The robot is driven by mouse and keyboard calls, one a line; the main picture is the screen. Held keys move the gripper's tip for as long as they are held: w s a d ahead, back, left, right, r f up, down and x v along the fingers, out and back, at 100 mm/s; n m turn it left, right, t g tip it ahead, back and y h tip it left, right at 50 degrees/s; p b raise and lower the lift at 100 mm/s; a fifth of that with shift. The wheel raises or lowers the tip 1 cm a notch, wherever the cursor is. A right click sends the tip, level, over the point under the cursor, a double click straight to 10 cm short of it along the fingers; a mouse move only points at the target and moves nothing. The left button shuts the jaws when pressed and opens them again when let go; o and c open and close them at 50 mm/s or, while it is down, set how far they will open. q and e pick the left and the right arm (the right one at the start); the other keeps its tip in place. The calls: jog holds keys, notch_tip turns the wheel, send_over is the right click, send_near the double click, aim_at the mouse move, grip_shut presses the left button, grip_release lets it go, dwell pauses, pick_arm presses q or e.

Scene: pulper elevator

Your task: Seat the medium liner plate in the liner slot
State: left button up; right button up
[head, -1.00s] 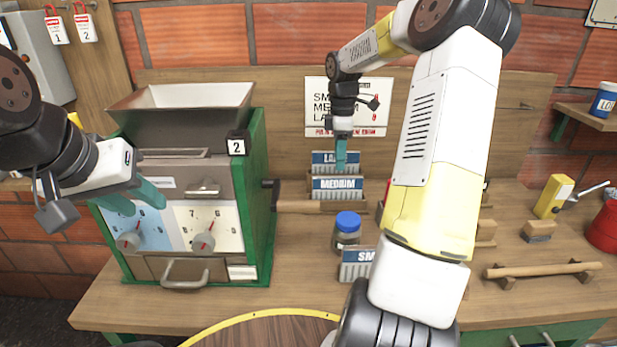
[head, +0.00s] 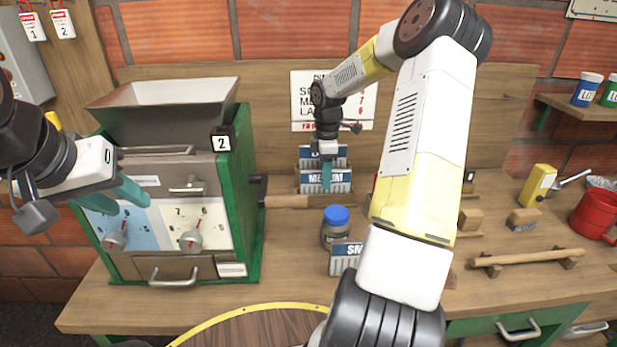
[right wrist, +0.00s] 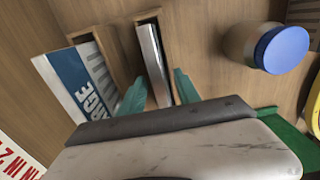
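The medium liner plate (head: 313,184), blue and white and labelled MEDIUM, stands upright in a wooden rack (head: 297,200) at the back of the bench. My right gripper (head: 327,180) is down at it, a teal finger covering part of its label. In the right wrist view the open fingers (right wrist: 160,92) straddle the plate's thin edge (right wrist: 154,62), with a gap visible. The large plate (head: 340,155) stands behind it; it also shows in the right wrist view (right wrist: 78,80). My left gripper (head: 120,197) is open and empty before the pulper (head: 250,200). I cannot make out the liner slot with certainty.
A small plate (head: 344,253) stands nearer the front, beside a blue-lidded jar (head: 336,228). My right arm hides part of the bench. A wooden bar (head: 525,257) and a red can (head: 594,213) are at the right.

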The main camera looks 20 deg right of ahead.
grip_shut()
jog(key=shift+r, duration=0.1)
dwell(1.1)
